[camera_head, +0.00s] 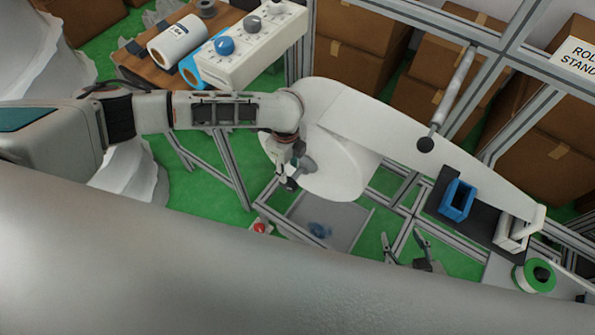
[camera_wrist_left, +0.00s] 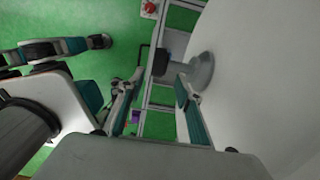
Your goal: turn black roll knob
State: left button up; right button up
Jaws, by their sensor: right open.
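A large white roll (camera_head: 335,170) hangs in the frame with a grey hub (camera_head: 306,165) on its near face; the hub also shows in the left wrist view (camera_wrist_left: 199,70). A black knob-like block (camera_wrist_left: 160,62) sits beside the hub, and a dark piece (camera_head: 291,184) shows there in the head view. My left gripper (camera_head: 288,165) is close to the hub. In the left wrist view its fingers (camera_wrist_left: 156,90) are apart, with the black block just beyond them; contact cannot be told. My right gripper (camera_head: 405,243) is open and empty at the lower right, away from the roll.
A control panel with a blue knob (camera_head: 225,46) stands above a wooden table (camera_head: 134,68). A rod with a black ball end (camera_head: 426,145) crosses above the white sheet. A blue holder (camera_head: 458,200), green spool (camera_head: 535,275), red button (camera_head: 260,228) and metal frame posts surround the work area.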

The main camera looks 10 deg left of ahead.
aim_at(288, 182)
pick_arm(q)
jog(key=shift+s+a+f, duration=0.1)
jog(key=shift+s+f, duration=0.05)
jog(key=shift+f, duration=0.15)
notch_tip(288, 182, down, 7)
jog(key=shift+f+b, duration=0.2)
jog(key=shift+b, duration=0.85)
jog(key=shift+c, duration=0.4)
grip_shut()
